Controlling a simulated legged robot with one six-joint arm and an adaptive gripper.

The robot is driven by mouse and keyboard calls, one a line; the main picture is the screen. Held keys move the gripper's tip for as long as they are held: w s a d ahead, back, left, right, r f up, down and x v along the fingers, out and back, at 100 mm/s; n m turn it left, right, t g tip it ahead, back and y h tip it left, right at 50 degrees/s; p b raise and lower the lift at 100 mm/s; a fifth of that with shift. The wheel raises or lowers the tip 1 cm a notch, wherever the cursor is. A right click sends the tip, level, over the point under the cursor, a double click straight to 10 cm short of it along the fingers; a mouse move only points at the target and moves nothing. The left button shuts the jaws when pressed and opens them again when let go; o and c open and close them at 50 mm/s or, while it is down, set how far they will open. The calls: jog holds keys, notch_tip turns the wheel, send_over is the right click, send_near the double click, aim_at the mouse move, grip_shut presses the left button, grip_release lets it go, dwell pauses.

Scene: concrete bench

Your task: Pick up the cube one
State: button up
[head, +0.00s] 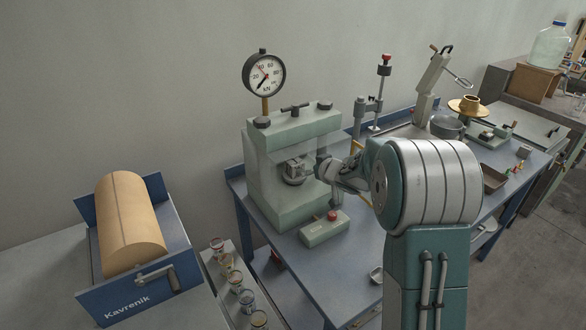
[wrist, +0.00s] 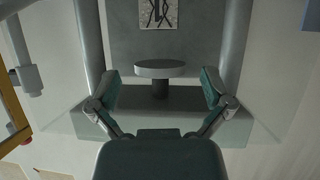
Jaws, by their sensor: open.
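A small grey cube (head: 295,169) sits inside the open front of the pale green press, on a round platen. In the wrist view a speckled grey block face with black marks, seemingly the same cube (wrist: 158,13), shows at the top edge, partly cut off. A round grey disc on a short post is below it in that picture, between my fingers. My gripper (head: 326,167) is at the press's right side, close to the cube, its tips partly hidden. In the wrist view my gripper (wrist: 159,78) has its two green fingers spread wide, with nothing held.
The press (head: 285,217) carries a dial gauge (head: 264,75) on top. A control box (head: 325,229) with a red knob stands in front. A blue tray with a tan drum (head: 130,220) and several jars are at left. Stands and pans crowd the bench at right.

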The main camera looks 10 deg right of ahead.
aim_at(299, 167)
jog(key=shift+w+f+y, duration=0.25)
jog(key=shift+w+f, duration=0.05)
jog(key=shift+f, duration=0.3)
jog(key=shift+w+f+y, duration=0.25)
jog(key=shift+f, duration=0.35)
jog(key=x, duration=0.5)
jog(key=shift+a+f, duration=0.1)
jog(key=shift+a, duration=0.15)
jog(key=shift+w+d+x, duration=0.1)
jog(key=shift+d+x, duration=0.1)
jog(key=shift+x, duration=1.1)
jog(key=shift+w+d+x, duration=0.1)
jog(key=shift+d+x, duration=0.05)
jog(key=shift+x, duration=1.15)
jog(key=c, duration=1.3)
